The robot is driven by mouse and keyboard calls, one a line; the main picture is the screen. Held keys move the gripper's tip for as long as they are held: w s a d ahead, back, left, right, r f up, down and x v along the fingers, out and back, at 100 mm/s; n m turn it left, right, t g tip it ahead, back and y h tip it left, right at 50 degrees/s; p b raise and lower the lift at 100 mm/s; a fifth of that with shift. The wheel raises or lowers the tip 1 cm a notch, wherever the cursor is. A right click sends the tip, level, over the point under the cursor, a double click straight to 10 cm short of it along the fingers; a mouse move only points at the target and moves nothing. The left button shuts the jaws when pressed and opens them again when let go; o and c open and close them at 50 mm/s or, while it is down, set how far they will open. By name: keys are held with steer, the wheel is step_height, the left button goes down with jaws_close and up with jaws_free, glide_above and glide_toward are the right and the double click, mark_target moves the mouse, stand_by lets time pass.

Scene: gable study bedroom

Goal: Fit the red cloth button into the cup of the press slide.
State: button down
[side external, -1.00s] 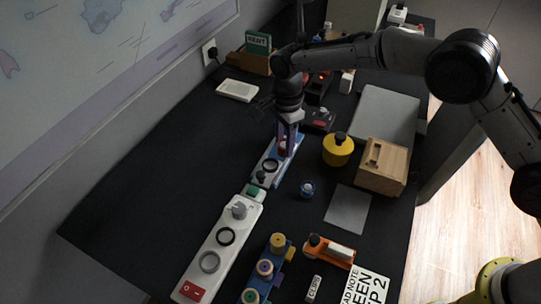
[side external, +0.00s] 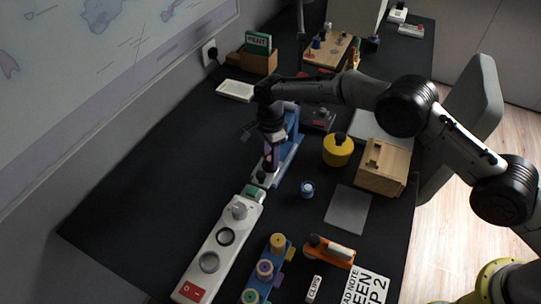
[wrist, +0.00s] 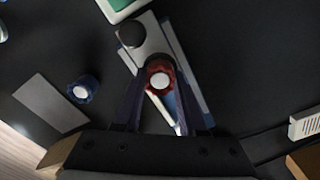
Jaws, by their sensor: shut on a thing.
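The red cloth button (wrist: 160,80), with scalloped edge and pale centre, is held between the fingers of my gripper (wrist: 159,92) in the wrist view. My gripper (side external: 268,167) is over the press slide, a grey plate (wrist: 161,42) with a black knob (wrist: 131,34) at its end. The press (side external: 291,135) has a blue upright body and base behind and beside my gripper.
A long white unit (side external: 222,247) with rings and a red switch lies in front. A small blue round piece (side external: 307,189), a yellow canister (side external: 337,150), a wooden box (side external: 382,166) and a grey mat (side external: 348,209) stand right. The black table left is clear.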

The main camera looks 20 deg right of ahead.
steer(key=shift+f, duration=0.3)
steer(key=shift+s+f, duration=0.1)
steer(key=shift+f, duration=0.4)
steer(key=shift+c, duration=2.4)
jaws_free()
steer(key=shift+s+f, duration=0.2)
step_height(320, 180, up, 14)
steer(key=shift+w, duration=0.25)
